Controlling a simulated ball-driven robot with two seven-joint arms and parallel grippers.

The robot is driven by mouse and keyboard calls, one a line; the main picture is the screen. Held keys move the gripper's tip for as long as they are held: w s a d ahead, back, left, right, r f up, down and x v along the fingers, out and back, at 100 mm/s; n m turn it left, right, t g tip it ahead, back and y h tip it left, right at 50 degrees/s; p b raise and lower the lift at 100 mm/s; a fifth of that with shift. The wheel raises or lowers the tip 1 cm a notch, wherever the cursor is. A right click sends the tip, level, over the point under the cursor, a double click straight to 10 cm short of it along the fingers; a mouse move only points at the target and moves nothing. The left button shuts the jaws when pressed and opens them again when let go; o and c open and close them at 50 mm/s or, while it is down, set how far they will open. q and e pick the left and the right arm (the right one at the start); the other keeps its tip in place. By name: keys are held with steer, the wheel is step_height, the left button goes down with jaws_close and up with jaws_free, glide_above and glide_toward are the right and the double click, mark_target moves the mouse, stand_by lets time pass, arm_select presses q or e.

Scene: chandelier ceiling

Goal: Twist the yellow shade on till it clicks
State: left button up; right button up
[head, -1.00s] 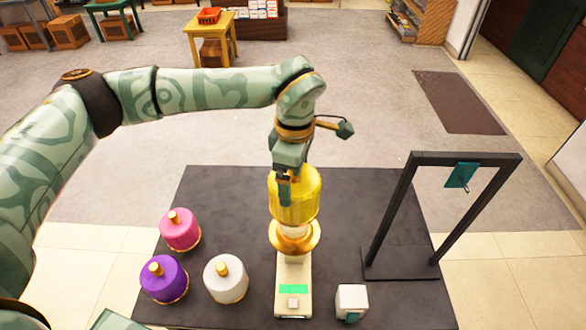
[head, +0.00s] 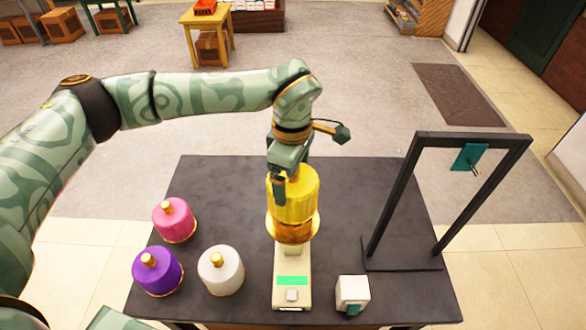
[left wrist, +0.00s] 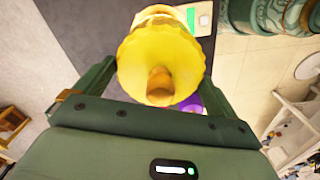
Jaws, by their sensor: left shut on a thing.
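The yellow shade (head: 296,197) stands upright at the gold fitting (head: 292,231) on top of the cream stand (head: 291,263), which has a green strip and a small button on its front. My left gripper (head: 290,183) comes from above and is shut on the yellow shade, with one finger showing on its near side. In the left wrist view the shade's scalloped top and gold knob (left wrist: 160,83) lie between the fingers. I cannot tell whether the shade is fully seated. My right gripper is not in view.
Pink (head: 174,221), purple (head: 158,272) and white (head: 221,271) shades stand left on the dark table (head: 215,185). A small white block (head: 352,294) is at the front right. A black frame (head: 404,200) with a teal tag (head: 468,157) stands at the right.

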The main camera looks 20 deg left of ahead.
arm_select(q)
steer(key=shift+f+b, duration=2.35)
steer(key=shift+f, duration=0.8)
steer(key=m+b, duration=0.1)
steer(key=m, duration=0.2)
steer(key=shift+m, duration=0.3)
steer(key=shift+r+m+p, duration=0.35)
steer(key=shift+m+p, duration=0.15)
steer(key=shift+m, duration=0.4)
steer(key=shift+c, duration=0.5)
steer(key=shift+m+p, duration=0.3)
steer(key=shift+m, duration=0.6)
steer(key=m+p, duration=0.1)
steer(key=m, duration=0.5)
steer(key=shift+f, duration=0.15)
steer(key=o, duration=0.8)
